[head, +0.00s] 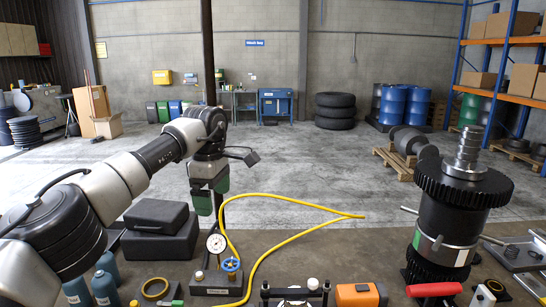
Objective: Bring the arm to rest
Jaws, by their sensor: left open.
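My left arm reaches in from the left of the head view, bends at the elbow and hangs its wrist down. The left gripper (211,210) is above the bench, near its far edge, with green parts on it. It is open, and I see nothing between its fingers. It appears just behind and above the dial gauge (215,243), to the right of the black cases (160,235). My right gripper is not in view.
A geared transmission shaft assembly (447,225) stands upright at the right. A yellow hose (285,239) loops across the bench middle. A blue-handled valve (231,265), an orange box (358,295) and blue bottles (104,287) are near the front. Open floor lies beyond.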

